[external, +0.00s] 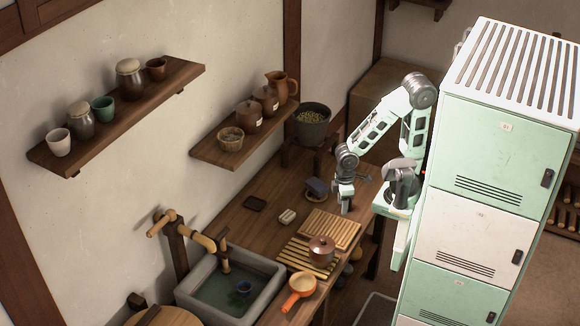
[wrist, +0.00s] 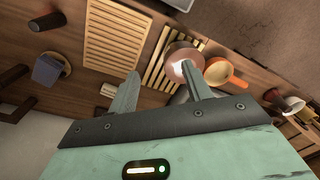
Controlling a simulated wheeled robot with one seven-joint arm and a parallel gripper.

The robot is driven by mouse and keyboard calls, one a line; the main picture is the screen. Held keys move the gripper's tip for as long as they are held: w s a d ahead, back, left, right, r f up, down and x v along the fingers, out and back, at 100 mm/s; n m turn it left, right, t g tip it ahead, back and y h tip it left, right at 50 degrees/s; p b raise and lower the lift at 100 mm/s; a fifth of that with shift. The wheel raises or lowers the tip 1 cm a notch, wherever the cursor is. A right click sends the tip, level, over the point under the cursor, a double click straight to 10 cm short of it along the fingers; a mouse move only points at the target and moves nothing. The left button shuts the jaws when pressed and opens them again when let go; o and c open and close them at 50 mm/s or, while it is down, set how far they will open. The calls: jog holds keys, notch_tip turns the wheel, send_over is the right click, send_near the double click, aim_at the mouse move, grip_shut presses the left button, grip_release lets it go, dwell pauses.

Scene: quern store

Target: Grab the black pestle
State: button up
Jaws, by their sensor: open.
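The black pestle appears to be the short dark rod (wrist: 47,21) at the upper left of the wrist view. In the external view it seems to be the small dark shape (external: 363,177) on the counter, just right of and beyond my gripper (external: 346,206). My gripper also shows in the wrist view (wrist: 159,72), with its two fingers spread and nothing between them. It points down over the counter, beside the slatted wooden racks, apart from the pestle.
A blue-grey block (external: 316,188) stands left of my gripper. Slatted racks (external: 345,232), a lidded brown pot (external: 321,249) and an orange pan (external: 299,287) lie nearer the sink (external: 264,302). A dark mortar-like pot (external: 313,124) stands on a stool at the back.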

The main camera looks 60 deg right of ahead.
jog(key=w+d+f+m+g+y+p, duration=0.1)
jog(key=w+d+f+m+g+y, duration=0.15)
jog(key=d+m, duration=0.65)
jog(key=w+d+f+m+g+y, duration=0.1)
jog(key=w+d+f+m+y, duration=0.3)
jog(key=d+m, duration=0.5)
jog(key=s+d+f+m+t+y, duration=0.1)
jog(key=s+d+f+m+t, duration=0.15)
jog(key=d+m+t, duration=0.35)
jog(key=s+d+f+m+t+y+p, duration=0.1)
jog(key=s+d+f+m+t, duration=0.15)
jog(key=s+d+m, duration=0.35)
jog(key=s+d+f+m+t+y, duration=0.1)
jog(key=s+d+f+m+t, duration=0.1)
jog(key=d+m+t, duration=0.35)
jog(key=shift+n, duration=0.55)
jog(key=shift+w+d+f+p+x, duration=0.2)
jog(key=shift+p+x, duration=0.3)
jog(key=shift+x, duration=2.15)
jog(key=shift+w+d+f+p+x, duration=0.15)
jog(key=shift+p+x, duration=0.4)
jog(key=shift+x, duration=2.1)
jog(key=shift+w+d+f+p+x, duration=0.15)
jog(key=shift+p+x, duration=0.35)
jog(key=shift+x, duration=2.2)
jog(key=shift+s+d+r, duration=0.1)
jog(key=shift+s, duration=0.05)
jog(key=shift+c, duration=0.2)
jog(key=c, duration=1)
